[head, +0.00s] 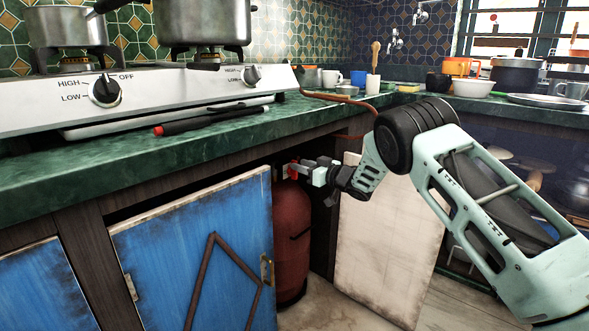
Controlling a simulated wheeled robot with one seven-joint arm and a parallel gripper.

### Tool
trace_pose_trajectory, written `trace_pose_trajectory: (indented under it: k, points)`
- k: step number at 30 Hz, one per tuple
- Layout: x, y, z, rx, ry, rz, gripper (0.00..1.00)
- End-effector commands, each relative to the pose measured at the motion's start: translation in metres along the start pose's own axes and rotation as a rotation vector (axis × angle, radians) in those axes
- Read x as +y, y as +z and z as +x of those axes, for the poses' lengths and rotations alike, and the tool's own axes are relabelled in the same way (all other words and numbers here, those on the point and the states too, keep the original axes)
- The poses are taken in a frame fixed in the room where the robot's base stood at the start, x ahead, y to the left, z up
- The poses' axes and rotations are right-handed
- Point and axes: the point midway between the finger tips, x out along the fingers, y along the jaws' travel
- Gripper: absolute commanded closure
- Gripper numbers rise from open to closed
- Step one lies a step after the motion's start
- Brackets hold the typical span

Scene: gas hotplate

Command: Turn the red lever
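A red gas cylinder (292,230) stands inside the open cupboard under the counter. A small bright red part (291,171), which looks like the lever, shows at the cylinder's top, partly hidden by my gripper. My gripper (298,170) reaches into the cupboard from the right, with its fingers pointing left at this red part. The fingertips overlap the red part in the picture. I cannot tell whether they touch it or how far apart the fingers are.
A blue cupboard door (190,262) stands left of the cylinder, and a pale door panel (385,240) stands open on the right. The green counter (190,150) overhangs the opening. A hose (345,100) runs from the white hotplate (150,90) over the counter edge.

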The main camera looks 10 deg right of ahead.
Motion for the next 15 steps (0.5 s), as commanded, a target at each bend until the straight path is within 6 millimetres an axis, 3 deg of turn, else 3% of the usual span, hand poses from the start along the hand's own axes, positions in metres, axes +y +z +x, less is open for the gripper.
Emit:
trace_pose_trajectory:
  k: [6,15]
  points:
    - [0.000,0.002,0.029,0.000,0.000,-0.002,0.67]
    - [0.000,0.000,0.039,-0.001,0.001,0.000,0.67]
